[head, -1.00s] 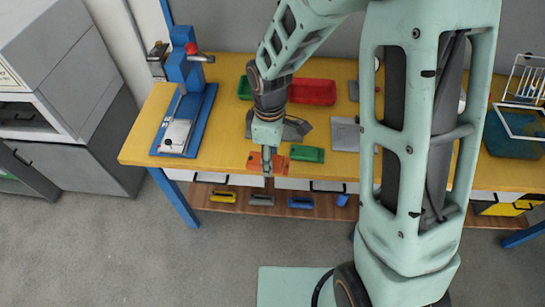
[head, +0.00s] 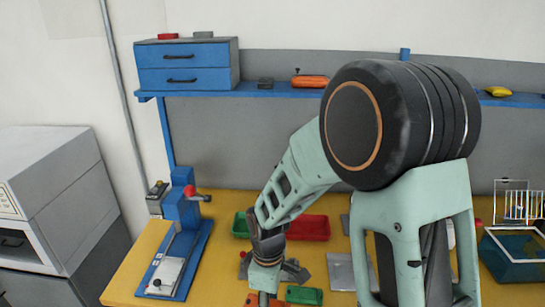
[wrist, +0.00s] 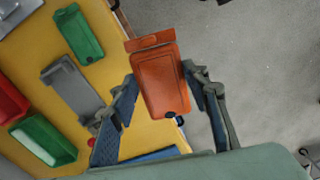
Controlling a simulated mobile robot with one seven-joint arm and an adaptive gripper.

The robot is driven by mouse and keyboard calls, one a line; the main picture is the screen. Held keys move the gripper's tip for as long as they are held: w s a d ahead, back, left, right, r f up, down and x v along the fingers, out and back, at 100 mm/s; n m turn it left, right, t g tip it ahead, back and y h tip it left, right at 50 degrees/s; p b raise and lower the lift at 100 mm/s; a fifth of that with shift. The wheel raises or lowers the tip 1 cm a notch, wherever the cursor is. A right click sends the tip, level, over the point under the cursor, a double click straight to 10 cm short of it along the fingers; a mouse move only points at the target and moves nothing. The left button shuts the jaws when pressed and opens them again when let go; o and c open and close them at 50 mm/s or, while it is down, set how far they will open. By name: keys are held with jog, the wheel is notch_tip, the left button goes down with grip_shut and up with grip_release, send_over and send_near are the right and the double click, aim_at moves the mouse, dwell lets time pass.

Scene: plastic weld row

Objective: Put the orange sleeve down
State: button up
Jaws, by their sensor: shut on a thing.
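The orange sleeve (wrist: 160,82) sits between the two fingers of my gripper (wrist: 163,90) in the wrist view, shut on its sides. In that view it overlaps the table's edge, with grey floor beyond it. In the head view a small part of the orange sleeve (head: 252,299) shows at the bottom edge, beside my gripper (head: 264,298). The gripper's tips are cut off there. Whether the sleeve touches the table cannot be told.
A green piece (head: 304,295) lies right of the sleeve on the yellow table (head: 222,270). A red tray (head: 308,228) and green bin (head: 241,225) stand behind. A blue press (head: 182,235) is left. An orange item (head: 310,81) is on the blue shelf.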

jog(key=w+d+r+m, duration=0.2)
jog(key=d+m, duration=0.5)
jog(key=w+d+r+m, duration=0.2)
jog(key=w+d+m, duration=0.1)
jog(key=d+m, duration=0.5)
jog(key=shift+w, duration=0.3)
